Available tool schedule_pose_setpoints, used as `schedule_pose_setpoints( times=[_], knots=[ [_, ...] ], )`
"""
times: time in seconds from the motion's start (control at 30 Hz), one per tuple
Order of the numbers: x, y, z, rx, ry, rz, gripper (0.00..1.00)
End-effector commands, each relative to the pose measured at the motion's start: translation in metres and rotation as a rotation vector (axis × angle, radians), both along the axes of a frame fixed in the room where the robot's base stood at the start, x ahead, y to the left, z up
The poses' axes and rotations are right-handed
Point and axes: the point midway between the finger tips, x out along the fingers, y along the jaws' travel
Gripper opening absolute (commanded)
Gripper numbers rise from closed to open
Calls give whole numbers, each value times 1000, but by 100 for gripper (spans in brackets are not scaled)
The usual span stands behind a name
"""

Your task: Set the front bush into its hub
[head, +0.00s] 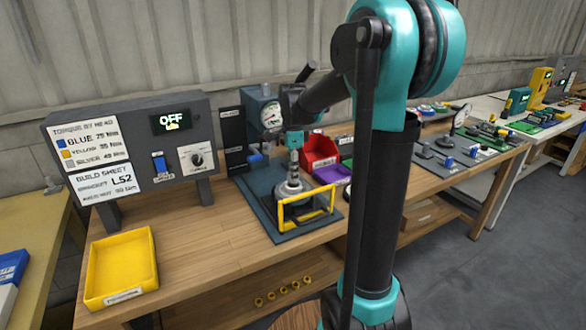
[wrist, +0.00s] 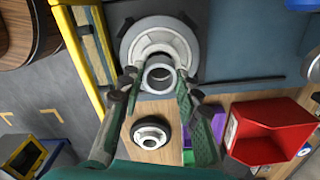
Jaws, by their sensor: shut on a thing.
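My gripper (wrist: 157,80) is shut on a pale grey ring-shaped bush (wrist: 161,91), with a finger on each side of it. The hub (wrist: 138,40) is a round grey flanged piece on a dark blue plate, and it also shows in the head view (head: 291,187) behind a yellow frame. In the wrist view the bush overlaps the hub's near edge; I cannot tell the height between them. In the head view my gripper (head: 294,148) is above the hub, pointing down, and the bush is hard to make out there.
A yellow frame (head: 306,211) stands at the front of the plate. A gauge press (head: 262,112) is behind. A red bin (head: 319,150) and purple bin (head: 333,173) stand to the right. A dark round part (wrist: 150,133) sits nearby. A yellow tray (head: 121,268) is at left.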

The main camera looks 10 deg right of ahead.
Motion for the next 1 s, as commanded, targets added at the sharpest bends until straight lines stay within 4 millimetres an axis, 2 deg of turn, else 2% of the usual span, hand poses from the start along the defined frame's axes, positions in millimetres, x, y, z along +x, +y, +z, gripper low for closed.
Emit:
schedule_pose_setpoints(
  times=[1.0],
  knots=[
    [0, 0, -6, 0, 0, 0, 1]
  ],
)
